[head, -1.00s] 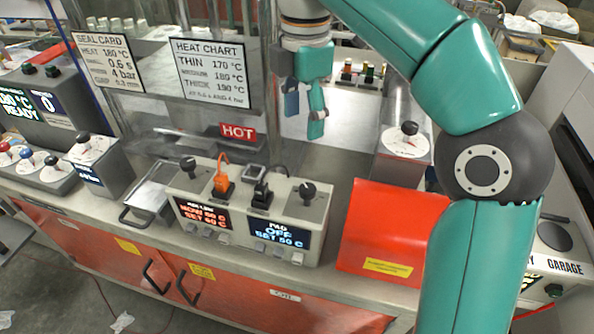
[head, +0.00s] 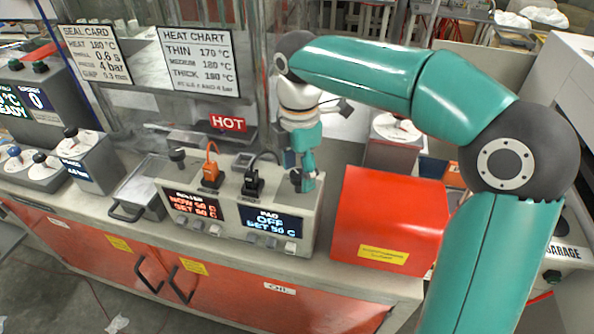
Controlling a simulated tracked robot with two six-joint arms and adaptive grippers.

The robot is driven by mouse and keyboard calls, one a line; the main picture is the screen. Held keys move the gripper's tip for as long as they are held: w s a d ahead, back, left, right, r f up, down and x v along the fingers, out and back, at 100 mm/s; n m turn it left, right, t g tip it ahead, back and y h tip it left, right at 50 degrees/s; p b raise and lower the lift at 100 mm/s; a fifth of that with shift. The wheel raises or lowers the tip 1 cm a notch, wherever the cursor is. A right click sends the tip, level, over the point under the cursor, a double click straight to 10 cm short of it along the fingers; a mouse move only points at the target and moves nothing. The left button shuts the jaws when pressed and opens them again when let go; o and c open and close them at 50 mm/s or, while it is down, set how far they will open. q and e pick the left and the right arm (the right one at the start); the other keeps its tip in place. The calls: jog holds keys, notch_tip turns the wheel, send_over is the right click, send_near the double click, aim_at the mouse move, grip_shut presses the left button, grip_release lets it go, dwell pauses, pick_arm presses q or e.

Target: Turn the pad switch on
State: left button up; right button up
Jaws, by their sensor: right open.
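The grey control box (head: 235,218) stands on the bench. Its right display (head: 268,222) reads PAD, OFF, SET 50 C. Its left display (head: 194,203) reads NOW 50 C, SET 60 C. A black knob (head: 296,178) sits on the box top above the pad display, partly hidden by my right gripper. My right gripper (head: 302,182) points down, open, with its fingers at this knob; I cannot tell whether they touch it. Several small buttons run along the front below the displays. My left gripper is not in view.
A red box (head: 388,215) stands close on the right. A HOT sign (head: 228,123) is behind.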

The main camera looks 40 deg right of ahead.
jog(key=shift+f, duration=0.2)
jog(key=shift+c, duration=0.2)
jog(key=c, duration=1.1)
